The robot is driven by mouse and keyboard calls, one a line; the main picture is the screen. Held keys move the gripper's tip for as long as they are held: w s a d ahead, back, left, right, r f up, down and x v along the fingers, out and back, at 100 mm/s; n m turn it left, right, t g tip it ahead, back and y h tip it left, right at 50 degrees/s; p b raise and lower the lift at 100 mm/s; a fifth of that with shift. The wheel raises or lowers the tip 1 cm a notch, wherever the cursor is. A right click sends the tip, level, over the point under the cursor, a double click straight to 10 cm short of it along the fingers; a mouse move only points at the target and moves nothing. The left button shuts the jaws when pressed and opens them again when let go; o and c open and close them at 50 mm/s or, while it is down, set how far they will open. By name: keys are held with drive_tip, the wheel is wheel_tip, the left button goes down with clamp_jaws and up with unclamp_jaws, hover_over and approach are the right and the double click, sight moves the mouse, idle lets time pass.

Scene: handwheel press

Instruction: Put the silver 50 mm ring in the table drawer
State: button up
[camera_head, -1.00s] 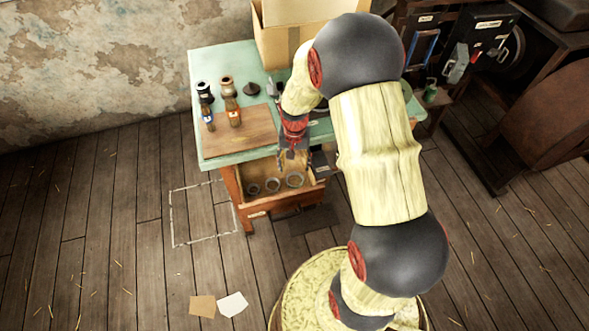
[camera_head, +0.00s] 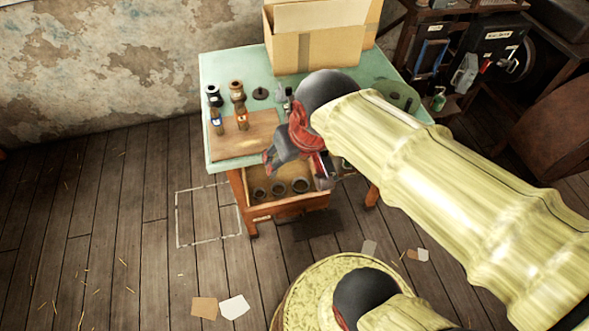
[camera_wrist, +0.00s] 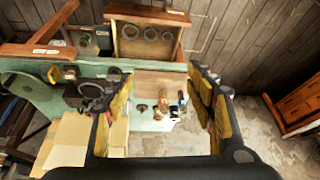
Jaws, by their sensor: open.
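The table drawer (camera_head: 262,211) is pulled open below the green table. Three grey rings lie in it in a row: a left ring (camera_head: 258,193), a middle ring (camera_head: 279,188) and a right ring (camera_head: 300,185). The wrist view shows the drawer (camera_wrist: 148,11) upside down at the top, with its three rings. I cannot tell which, if any, is the silver 50 mm ring. My gripper (camera_head: 268,160) is above the table's front edge, near the drawer. In the wrist view its fingers (camera_wrist: 162,85) are spread, with nothing between them.
A wooden board (camera_head: 240,138) with several small bottles lies at the table's left. A cardboard box (camera_head: 315,48) stands at the back. A round green part (camera_head: 399,94) is at the right. My arm hides part of the table.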

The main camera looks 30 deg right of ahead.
drive_tip(key=shift+n+t, duration=0.4)
drive_tip(key=shift+n, duration=0.2)
drive_tip(key=s, duration=0.1)
drive_tip(key=s+a+r, duration=0.1)
drive_tip(key=s, duration=0.2)
drive_tip(key=shift+s+a+r, duration=0.15)
drive_tip(key=shift+r, duration=0.15)
drive_tip(key=shift+c, duration=0.6)
